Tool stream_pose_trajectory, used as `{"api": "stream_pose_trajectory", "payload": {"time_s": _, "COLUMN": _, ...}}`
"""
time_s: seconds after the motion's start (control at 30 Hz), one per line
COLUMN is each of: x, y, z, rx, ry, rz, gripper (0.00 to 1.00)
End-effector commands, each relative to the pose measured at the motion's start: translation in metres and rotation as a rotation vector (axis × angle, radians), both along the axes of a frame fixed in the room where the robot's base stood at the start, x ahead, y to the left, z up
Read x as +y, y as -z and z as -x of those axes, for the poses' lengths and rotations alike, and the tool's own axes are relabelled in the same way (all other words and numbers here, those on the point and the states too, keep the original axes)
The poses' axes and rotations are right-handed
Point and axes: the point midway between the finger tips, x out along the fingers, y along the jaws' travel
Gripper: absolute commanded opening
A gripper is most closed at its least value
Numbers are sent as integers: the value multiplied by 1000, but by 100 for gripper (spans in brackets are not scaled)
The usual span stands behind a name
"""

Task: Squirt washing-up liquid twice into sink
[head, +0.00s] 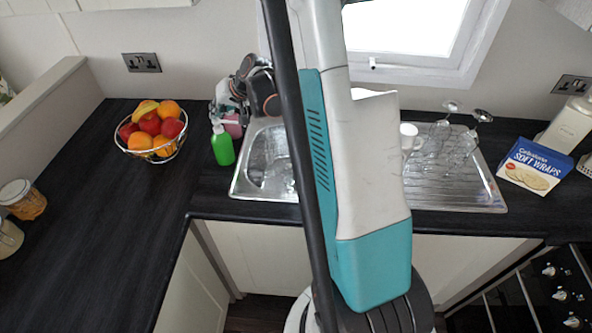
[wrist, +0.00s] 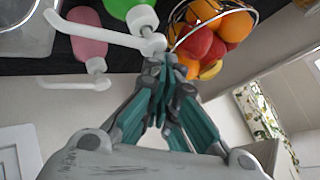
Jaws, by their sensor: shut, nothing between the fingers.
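A green pump bottle (head: 222,146) stands upright on the dark worktop, left of the steel sink (head: 240,185). A pink bottle (head: 233,127) with a white pump stands just behind it. The wrist view shows the scene turned over, with the green bottle (wrist: 118,8), its white pump head and long spout (wrist: 95,28), and the pink bottle (wrist: 88,35). My gripper (wrist: 166,62) is shut and empty, its fingertips right at the green bottle's pump head. I cannot tell whether they touch it. In the head view my arm hides part of the sink.
A wire bowl of fruit (head: 179,146) stands left of the bottles. Glasses (head: 437,137) and a white mug (head: 408,131) are on the drainer (head: 455,190). A blue wraps box (head: 535,166) stands at right. The left worktop is mostly clear.

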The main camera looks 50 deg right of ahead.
Motion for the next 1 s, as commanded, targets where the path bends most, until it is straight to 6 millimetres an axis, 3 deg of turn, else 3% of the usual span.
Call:
{"api": "stream_pose_trajectory", "payload": {"time_s": 0.37, "x": 0, "y": -5, "z": 0, "rx": 0, "ry": 0, "rz": 0, "gripper": 0}}
{"api": "stream_pose_trajectory", "payload": {"time_s": 1.0, "x": 0, "y": -60, "z": 0, "rx": 0, "ry": 0, "rz": 0, "gripper": 0}}
